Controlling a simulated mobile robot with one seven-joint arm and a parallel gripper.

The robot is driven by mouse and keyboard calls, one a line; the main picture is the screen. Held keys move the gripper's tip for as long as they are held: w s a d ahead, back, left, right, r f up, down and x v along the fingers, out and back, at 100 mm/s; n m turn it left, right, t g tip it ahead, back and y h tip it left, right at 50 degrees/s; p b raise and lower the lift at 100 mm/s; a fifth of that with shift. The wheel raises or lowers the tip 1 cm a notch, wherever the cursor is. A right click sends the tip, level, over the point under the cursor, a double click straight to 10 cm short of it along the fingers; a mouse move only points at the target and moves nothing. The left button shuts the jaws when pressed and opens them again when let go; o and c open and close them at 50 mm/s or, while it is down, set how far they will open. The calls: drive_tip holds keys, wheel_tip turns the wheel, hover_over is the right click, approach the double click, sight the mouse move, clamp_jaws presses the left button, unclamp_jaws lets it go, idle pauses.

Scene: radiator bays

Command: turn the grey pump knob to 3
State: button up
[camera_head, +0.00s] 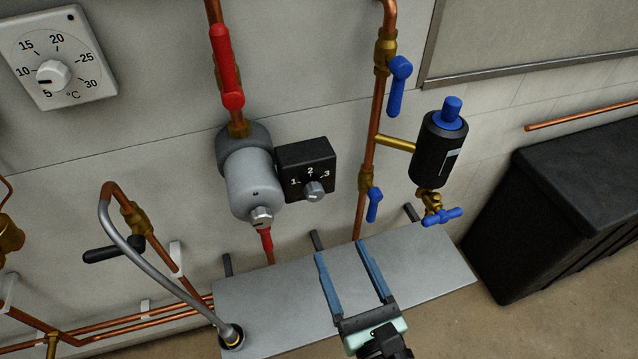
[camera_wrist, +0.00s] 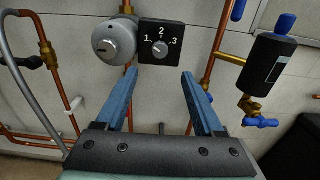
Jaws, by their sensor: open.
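The grey pump knob (camera_head: 314,191) sits on a black box (camera_head: 306,166) with the marks 1, 2 and 3, at the right of the grey pump body (camera_head: 252,184). The knob (camera_wrist: 159,45) also shows in the wrist view, above and between my fingertips. Its pointer is too small to read. My gripper (camera_head: 341,247) is open and empty, its two blue fingers pointing toward the wall, below and to the right of the knob in the head view. The fingers (camera_wrist: 158,73) stand apart from the knob, touching nothing that I can see.
A grey shelf (camera_head: 440,262) lies under my gripper. Copper pipes with a red handle (camera_head: 226,65) and blue handles (camera_head: 399,85) flank the pump. A black cylinder (camera_head: 439,150) with a blue cap is at the right. A grey hose (camera_head: 150,262) and a dial (camera_head: 58,60) are at the left.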

sight(316, 196)
drive_tip(key=p+x, duration=0.1)
drive_tip(key=x, duration=1.1)
drive_tip(key=shift+w+a+p, duration=0.1)
drive_tip(key=shift+w+p, duration=0.05)
drive_tip(key=shift+p, duration=0.15)
drive_tip(key=shift+c, duration=0.3)
clamp_jaws()
